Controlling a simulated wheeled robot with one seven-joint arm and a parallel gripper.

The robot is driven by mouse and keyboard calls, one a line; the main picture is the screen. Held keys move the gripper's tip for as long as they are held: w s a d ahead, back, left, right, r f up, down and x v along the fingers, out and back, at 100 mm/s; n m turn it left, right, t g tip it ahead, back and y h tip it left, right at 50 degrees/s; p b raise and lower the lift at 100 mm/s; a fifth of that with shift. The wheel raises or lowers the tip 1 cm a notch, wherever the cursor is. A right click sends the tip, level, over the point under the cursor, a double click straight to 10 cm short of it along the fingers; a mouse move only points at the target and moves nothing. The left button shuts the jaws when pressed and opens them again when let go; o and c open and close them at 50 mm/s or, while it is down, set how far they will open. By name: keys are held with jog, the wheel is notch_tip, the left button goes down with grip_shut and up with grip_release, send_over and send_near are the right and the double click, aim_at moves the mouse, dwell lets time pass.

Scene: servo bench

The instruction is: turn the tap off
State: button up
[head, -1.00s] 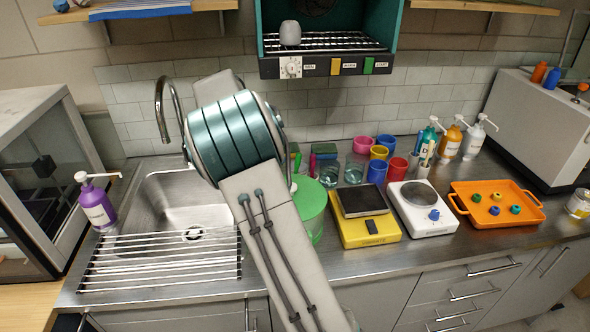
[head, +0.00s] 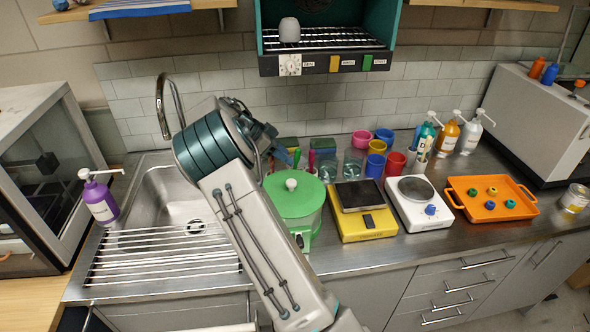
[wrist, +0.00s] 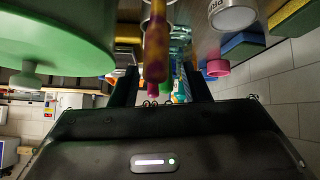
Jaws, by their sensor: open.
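The tap's chrome gooseneck spout (head: 163,104) stands behind the sink (head: 150,200) on the left. Its base and any lever are hidden behind my arm; I cannot tell whether water runs. My gripper (head: 280,154) is to the right of the spout, above the back of the counter, pointing right and away from the tap. In the wrist view my open gripper (wrist: 160,90) shows two dark fingers. A pink and yellow upright object (wrist: 155,48) shows in line with the gap between them; I cannot tell how near it is.
A green lidded pot (head: 296,203) stands just in front of my gripper. Glass beakers (head: 328,168) and coloured cups (head: 376,164) are to its right. A purple pump bottle (head: 101,199) stands left of the sink. A drying rack (head: 150,256) covers the sink's front.

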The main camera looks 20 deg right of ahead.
aim_at(296, 163)
jog(key=d+f+p, duration=0.1)
jog(key=d, duration=0.1)
jog(key=d+f+p, duration=0.1)
jog(key=shift+s+d+f, duration=0.15)
jog(key=shift+s+d, duration=0.05)
jog(key=shift+d, duration=0.2)
jog(key=shift+d+f, duration=0.2)
jog(key=shift+f, duration=0.2)
grip_shut()
